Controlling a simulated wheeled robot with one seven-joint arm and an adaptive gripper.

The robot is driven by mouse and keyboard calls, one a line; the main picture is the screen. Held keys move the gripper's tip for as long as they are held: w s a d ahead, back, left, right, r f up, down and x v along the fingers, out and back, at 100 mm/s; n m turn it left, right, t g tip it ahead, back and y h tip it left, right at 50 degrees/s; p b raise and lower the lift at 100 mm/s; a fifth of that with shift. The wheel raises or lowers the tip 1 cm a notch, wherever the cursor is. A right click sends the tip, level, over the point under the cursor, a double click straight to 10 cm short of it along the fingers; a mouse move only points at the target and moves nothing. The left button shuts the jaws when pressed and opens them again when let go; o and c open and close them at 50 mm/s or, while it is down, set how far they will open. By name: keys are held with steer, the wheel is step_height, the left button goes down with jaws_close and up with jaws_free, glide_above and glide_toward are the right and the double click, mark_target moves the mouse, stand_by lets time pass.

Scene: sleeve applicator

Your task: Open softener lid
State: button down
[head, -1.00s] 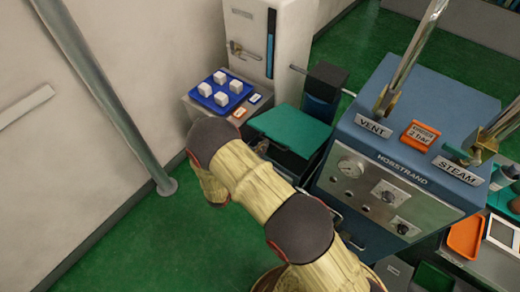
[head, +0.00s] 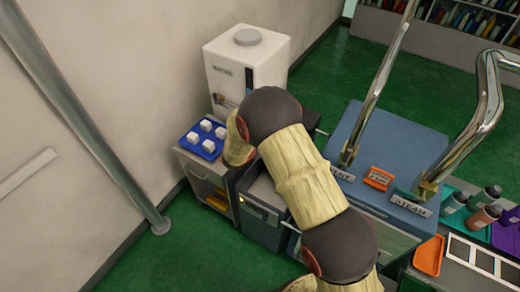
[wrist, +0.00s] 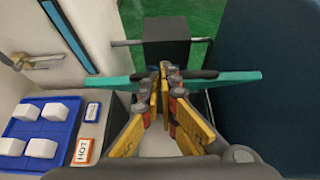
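The teal softener lid (wrist: 119,88) shows in the wrist view as a thin band, nearly edge-on, with a dark handle bar (wrist: 205,74) along it. My gripper (wrist: 165,72) has its yellow-padded fingers together, with the tips at the middle of the lid and handle; whether they grip or only touch it cannot be told. A pale surface shows below the fingers. In the head view my arm hides the lid and the gripper, and only the grey softener box (head: 263,213) shows below the arm. The lid's exact angle is unclear.
A blue tray (wrist: 66,133) with white cubes stands left of the box, on a small cabinet. A white cabinet (head: 226,70) stands behind. The blue press (head: 385,140) with metal pipes is close on the right. A grey pole (head: 95,130) rises at the left.

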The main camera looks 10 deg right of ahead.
steer(key=w+d+r+g+y+p, duration=0.2)
steer(key=w+d+r+p, duration=0.3)
steer(key=w+d+p, duration=0.3)
steer(key=w+d, duration=0.1)
steer(key=w, duration=0.3)
steer(key=shift+d+g+p, duration=0.3)
steer(key=shift+d+p, duration=0.1)
steer(key=shift+a, duration=0.1)
